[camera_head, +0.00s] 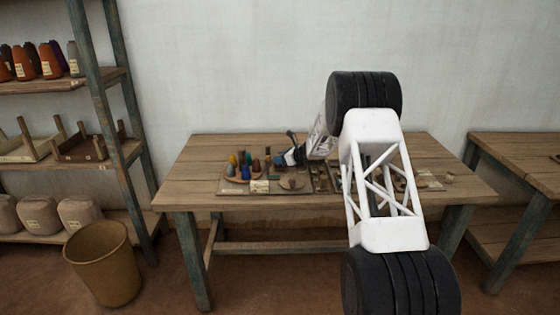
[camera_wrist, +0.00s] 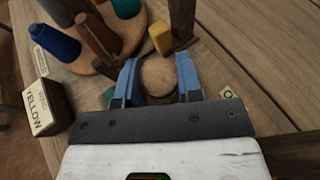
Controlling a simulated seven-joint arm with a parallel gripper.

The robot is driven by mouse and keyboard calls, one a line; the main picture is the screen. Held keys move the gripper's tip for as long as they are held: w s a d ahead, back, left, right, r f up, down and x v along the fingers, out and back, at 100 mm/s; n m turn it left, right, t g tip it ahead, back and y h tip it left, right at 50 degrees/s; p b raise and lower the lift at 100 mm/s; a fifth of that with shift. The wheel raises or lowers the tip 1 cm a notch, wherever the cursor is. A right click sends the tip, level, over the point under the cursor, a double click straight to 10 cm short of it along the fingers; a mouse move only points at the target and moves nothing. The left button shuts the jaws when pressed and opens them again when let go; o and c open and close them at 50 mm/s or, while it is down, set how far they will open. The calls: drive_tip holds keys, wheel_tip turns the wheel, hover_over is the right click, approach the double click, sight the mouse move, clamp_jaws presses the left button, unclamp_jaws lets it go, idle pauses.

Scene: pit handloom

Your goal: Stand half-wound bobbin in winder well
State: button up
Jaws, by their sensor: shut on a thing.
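My gripper (camera_wrist: 158,82) shows in the wrist view with its two blue fingers on either side of a round, tan, wooden-looking end. I take this to be the half-wound bobbin (camera_wrist: 158,76), seen end-on; any thread on it is hidden. In the head view my gripper (camera_head: 291,157) is small and low over the table, near the middle of the work board, and what it holds cannot be made out there. I cannot pick out the winder well in either view.
A round wooden stand (camera_wrist: 92,64) holds several coloured cones left of my gripper. A "YELLOW" label block (camera_wrist: 46,108) stands beside it. A dark upright post (camera_wrist: 182,18) and a yellow piece (camera_wrist: 160,38) are just beyond the fingers. The wooden table (camera_head: 185,185) has bare room at its left.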

drive_tip(key=shift+f, duration=0.4)
drive_tip(key=o, duration=0.9)
drive_tip(key=shift+f, duration=0.1)
drive_tip(key=shift+v, duration=1)
drive_tip(key=v, duration=1)
drive_tip(key=shift+r, duration=0.25)
